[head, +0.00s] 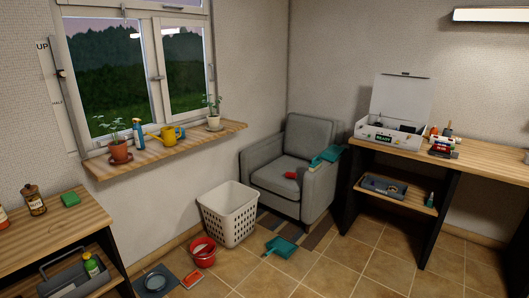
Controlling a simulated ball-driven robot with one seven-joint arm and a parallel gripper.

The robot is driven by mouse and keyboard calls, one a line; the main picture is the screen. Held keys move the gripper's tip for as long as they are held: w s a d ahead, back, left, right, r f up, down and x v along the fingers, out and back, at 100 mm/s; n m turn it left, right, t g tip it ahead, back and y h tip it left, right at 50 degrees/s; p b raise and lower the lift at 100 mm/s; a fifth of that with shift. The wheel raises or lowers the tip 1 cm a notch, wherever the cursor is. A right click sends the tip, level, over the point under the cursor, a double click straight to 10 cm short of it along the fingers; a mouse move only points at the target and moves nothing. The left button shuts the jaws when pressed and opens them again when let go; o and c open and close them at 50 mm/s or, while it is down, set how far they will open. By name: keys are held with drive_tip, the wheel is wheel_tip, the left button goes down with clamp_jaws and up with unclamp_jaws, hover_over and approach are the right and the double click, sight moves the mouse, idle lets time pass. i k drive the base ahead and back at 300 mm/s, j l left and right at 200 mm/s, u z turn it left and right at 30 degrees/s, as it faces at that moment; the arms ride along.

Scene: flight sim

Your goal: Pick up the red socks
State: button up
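A small red bundle (291,175), which looks like the red socks, lies on the front of the seat of the grey armchair (264,158), near its right armrest. It is too small for me to make out single socks. My gripper is not in view.
A white laundry basket (228,222), a red bucket (203,255) and a teal dustpan (281,247) stand on the floor before the armchair. A teal cloth (327,156) hangs over its right armrest. A desk (478,163) is at right, a wooden shelf (40,226) at left. Tiles at front right are clear.

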sight(289, 174)
drive_tip(key=i+z, duration=0.25)
drive_tip(key=i, duration=2.1)
drive_tip(key=i+u, duration=0.1)
drive_tip(key=i, duration=0.4)
drive_tip(key=i+l+u, duration=0.15)
drive_tip(key=i, duration=0.35)
drive_tip(key=i+l+u, duration=0.1)
drive_tip(key=i, duration=0.4)
drive_tip(key=i+l+u, duration=0.1)
drive_tip(key=i, duration=0.4)
drive_tip(key=i+l+u, duration=0.7)
drive_tip(key=i, duration=0.15)
